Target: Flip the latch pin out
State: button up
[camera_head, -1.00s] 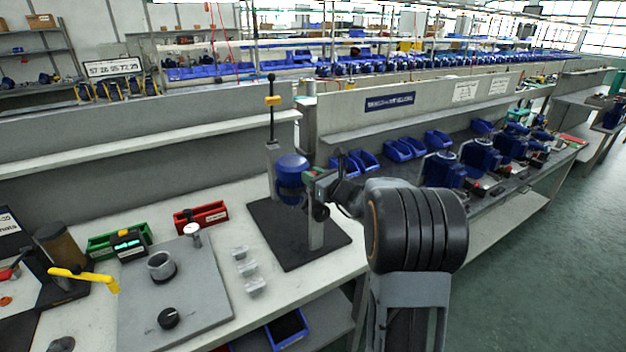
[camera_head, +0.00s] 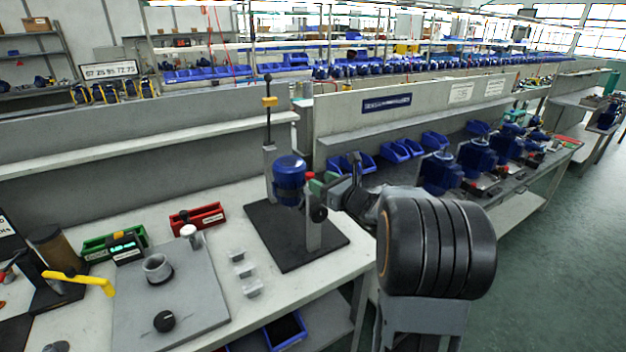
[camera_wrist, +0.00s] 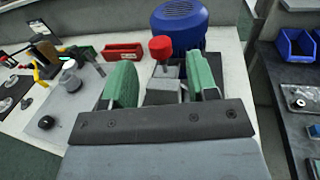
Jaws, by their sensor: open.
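The latch pin looks to be the red-knobbed pin (camera_wrist: 160,50) on a grey block, seen in the wrist view in front of the blue motor (camera_wrist: 180,22). In the head view the red knob (camera_head: 309,176) shows small beside the motor (camera_head: 290,180), which is held on a stand over a black base plate. My gripper (camera_wrist: 163,88) is open, with its green-padded fingers on either side of the grey block and the knob just beyond and between them. I cannot tell whether the fingers touch anything. In the head view my gripper (camera_head: 322,186) is at the stand's right side, partly hidden.
A grey plate (camera_head: 200,300) with a ring and black knob lies on the bench at left. Green (camera_head: 100,246) and red (camera_head: 197,216) bins stand behind it. Small grey blocks (camera_head: 243,272) sit beside the plate. A tall post (camera_head: 268,130) rises behind the motor.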

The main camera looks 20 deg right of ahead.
jog(key=v, duration=0.8)
jog(key=shift+s+d+b, duration=0.15)
jog(key=shift+s+b, duration=0.05)
jog(key=shift+b, duration=0.15)
jog(key=s+a+f+n+g, duration=1)
jog(key=f+n+g, duration=0.15)
jog(key=n, duration=0.55)
jog(key=s+a+r+n+g+h+p, duration=0.2)
jog(key=s+a+r+n+h, duration=0.3)
jog(key=n, duration=1)
jog(key=shift+s+a+h+p, duration=0.4)
jog(key=shift+s+a+p, duration=0.25)
jog(key=shift+s+a, duration=0.4)
